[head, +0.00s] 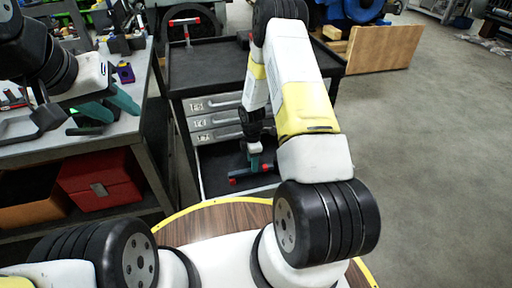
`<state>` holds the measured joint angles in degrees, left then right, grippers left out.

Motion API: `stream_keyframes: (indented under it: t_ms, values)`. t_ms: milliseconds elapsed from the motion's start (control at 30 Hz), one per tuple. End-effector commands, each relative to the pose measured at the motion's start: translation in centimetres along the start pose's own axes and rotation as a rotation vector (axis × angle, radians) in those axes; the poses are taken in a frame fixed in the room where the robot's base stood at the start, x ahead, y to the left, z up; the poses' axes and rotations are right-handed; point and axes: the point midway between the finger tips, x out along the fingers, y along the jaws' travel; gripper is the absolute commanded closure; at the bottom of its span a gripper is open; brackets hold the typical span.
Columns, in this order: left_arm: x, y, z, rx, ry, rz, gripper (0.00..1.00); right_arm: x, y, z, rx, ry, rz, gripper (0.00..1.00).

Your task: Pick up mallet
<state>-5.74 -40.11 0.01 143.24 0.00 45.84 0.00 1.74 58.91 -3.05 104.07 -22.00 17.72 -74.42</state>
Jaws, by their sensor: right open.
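A T-shaped tool with red ends (185,22), which looks like the mallet, is at the far left of the black cart top (205,68). My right arm bends over and hangs down in front of the cart. My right gripper (252,172) is low by the cart's lower shelf, well apart from that tool. Red-ended parts show at its tips; I cannot tell whether they belong to it. It is open. My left gripper (106,108) is over the workbench at the left, with its teal fingers spread and nothing visible between them.
The workbench (130,126) holds small parts, including a purple one (125,72). A red box (100,180) is under it. The cart has grey drawers (214,120). A wooden panel (383,47) stands behind it. The floor (440,150) at right is clear.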

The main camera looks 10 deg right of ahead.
Motion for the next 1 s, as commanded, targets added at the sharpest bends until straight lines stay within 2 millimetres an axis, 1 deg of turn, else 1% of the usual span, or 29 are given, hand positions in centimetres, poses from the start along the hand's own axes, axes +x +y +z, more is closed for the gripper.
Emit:
stream_keyframes:
  t_ms: [33, 167, 300, 400, 500, 733, 800, 867, 900, 967, 1000]
  values:
    - [0.0, 0.0, 0.0, 0.000, 0.000, 0.000, 0.60, 0.7, -0.1, 0.0, 0.000, 0.000, -0.003, 0.55]
    - [0.0, 0.0, 0.0, 0.000, 0.000, 0.000, 0.60, 2.1, -0.2, -0.1, 0.001, 0.000, -0.002, 0.55]
    - [0.0, 0.0, 0.0, 0.000, 0.000, 0.000, 0.60, 4.3, -0.4, 0.0, 0.001, -0.001, -0.003, 0.55]
    - [0.0, 0.0, 0.0, 0.000, 0.000, 0.000, 0.60, 5.6, -0.3, 0.0, 0.002, 0.000, -0.002, 0.55]
    - [0.0, 0.0, 0.0, 0.000, 0.000, 0.000, 0.60, 6.2, -0.3, 0.0, 0.003, 0.000, -0.001, 0.55]
    - [0.0, 0.0, 0.0, 0.000, 0.000, 0.000, 0.60, 6.3, -0.3, 0.0, 0.003, 0.000, 0.000, 0.55]
    - [0.0, 0.0, 0.0, 0.000, 0.000, 0.000, 0.60, 6.3, -0.3, 0.0, 0.003, 0.000, 0.000, 0.68]
    - [0.0, 0.0, 0.0, 0.000, 0.000, 0.000, 0.60, 6.3, -0.3, 0.0, 0.003, 0.000, 0.000, 0.80]
    - [0.0, 0.0, 0.0, 0.000, 0.000, 0.000, 0.60, 6.3, -0.3, 0.0, 0.003, 0.000, 0.000, 0.88]
    - [0.0, 0.0, 0.0, 0.000, 0.000, 0.000, 0.60, 6.3, -0.3, 0.0, 0.003, 0.000, 0.000, 1.00]
    - [0.0, 0.0, 0.0, 0.000, 0.000, 0.000, 0.60, 6.3, -0.3, 0.0, 0.003, 0.000, 0.000, 1.00]
